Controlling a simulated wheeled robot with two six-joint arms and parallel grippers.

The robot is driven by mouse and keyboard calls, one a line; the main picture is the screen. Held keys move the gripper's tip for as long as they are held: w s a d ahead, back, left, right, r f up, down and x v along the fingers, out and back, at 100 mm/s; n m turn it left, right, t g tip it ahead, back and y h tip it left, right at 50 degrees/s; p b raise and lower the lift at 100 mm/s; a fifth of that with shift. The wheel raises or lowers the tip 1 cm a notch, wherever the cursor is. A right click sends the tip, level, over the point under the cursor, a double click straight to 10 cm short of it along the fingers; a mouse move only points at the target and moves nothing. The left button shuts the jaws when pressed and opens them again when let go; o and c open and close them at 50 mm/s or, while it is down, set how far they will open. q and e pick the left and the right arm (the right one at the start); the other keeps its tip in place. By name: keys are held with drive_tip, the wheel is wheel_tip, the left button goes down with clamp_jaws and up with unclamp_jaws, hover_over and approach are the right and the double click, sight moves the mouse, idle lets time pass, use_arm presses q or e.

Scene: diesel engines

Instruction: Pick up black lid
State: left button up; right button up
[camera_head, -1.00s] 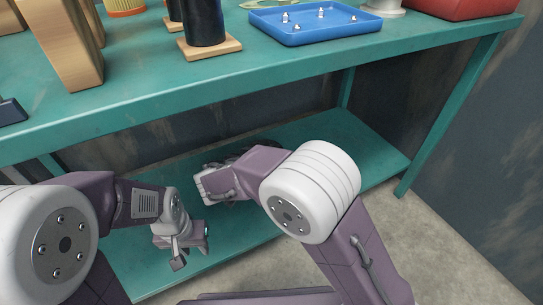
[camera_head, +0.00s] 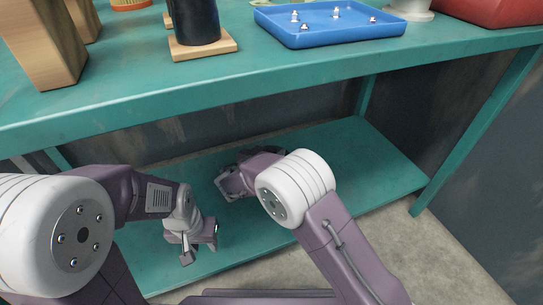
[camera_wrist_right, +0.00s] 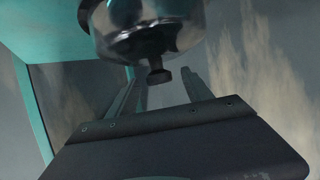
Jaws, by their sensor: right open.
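I cannot make out a black lid for certain in either view. In the right wrist view, a shiny rounded metal thing with a dark knob (camera_wrist_right: 158,76) hangs at the top, cut off by the frame; I cannot tell what it is. My right gripper (camera_head: 232,184) is over the lower shelf, under the tabletop, partly hidden by its own arm. Its two fingers (camera_wrist_right: 160,95) stand apart in the wrist view, with nothing seen held. My left gripper (camera_head: 199,246) points down over the front left of the lower shelf; its jaw gap is unclear.
The teal table (camera_head: 300,92) overhangs the lower shelf (camera_head: 365,165). On top are a black cylinder on a wooden base (camera_head: 194,22), a blue tray (camera_head: 330,35) with several small metal parts, wooden blocks and a red box (camera_head: 490,10). The right part of the shelf is clear.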

drive_tip(key=shift+x, duration=0.75)
clamp_jaws()
idle(0.9)
